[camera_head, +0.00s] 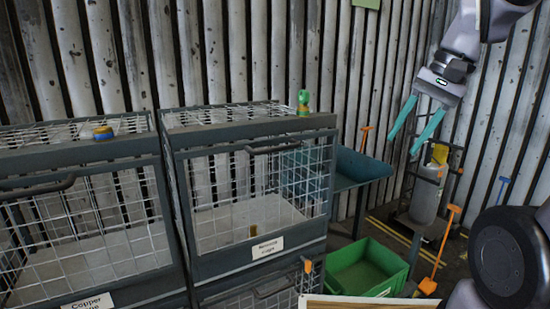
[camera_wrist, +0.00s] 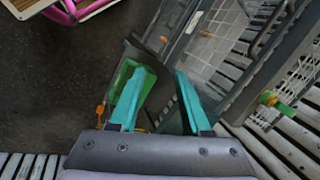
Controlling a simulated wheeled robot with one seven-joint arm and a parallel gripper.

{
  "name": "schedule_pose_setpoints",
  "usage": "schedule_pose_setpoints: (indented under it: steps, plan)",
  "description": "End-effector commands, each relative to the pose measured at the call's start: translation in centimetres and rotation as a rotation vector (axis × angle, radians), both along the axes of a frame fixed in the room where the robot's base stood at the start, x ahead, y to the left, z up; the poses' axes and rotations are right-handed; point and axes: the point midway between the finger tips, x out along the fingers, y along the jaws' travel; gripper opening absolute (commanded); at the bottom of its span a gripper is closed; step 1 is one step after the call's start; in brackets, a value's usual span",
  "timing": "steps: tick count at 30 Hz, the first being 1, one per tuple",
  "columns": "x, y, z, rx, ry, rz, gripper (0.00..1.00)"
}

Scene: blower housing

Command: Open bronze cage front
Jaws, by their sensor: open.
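The cage in the middle of the head view (camera_head: 250,135) is a grey metal frame with wire mesh sides and front. Its label (camera_head: 267,247) is too blurred to read surely. A dark bar handle (camera_head: 272,148) runs along the upper front, and the mesh front looks shut. A small brown-gold thing (camera_head: 253,230) lies inside. My gripper (camera_head: 402,145) is up at the right, clear of the cage, with its teal fingers apart and nothing between them. In the wrist view my gripper (camera_wrist: 160,72) points down past a wire cage (camera_wrist: 215,45) at upper right.
A cage labelled Copper (camera_head: 85,150) stands at left, a blue-yellow item (camera_head: 103,132) on top. A green item (camera_head: 304,102) tops the middle cage.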

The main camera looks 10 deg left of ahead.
Motion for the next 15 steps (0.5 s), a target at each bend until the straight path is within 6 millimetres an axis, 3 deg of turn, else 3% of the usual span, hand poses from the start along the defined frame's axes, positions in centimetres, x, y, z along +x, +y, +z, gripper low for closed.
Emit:
schedule_pose_setpoints:
  steps: [1,6,15]
  plan:
    - [0.1,1.1,-1.3,0.042,0.111,-0.013,0.47]
    - [-0.2,4.8,-3.8,0.194,0.464,-0.070,0.47]
    - [1.1,11.1,-5.7,0.471,1.085,-0.209,0.47]
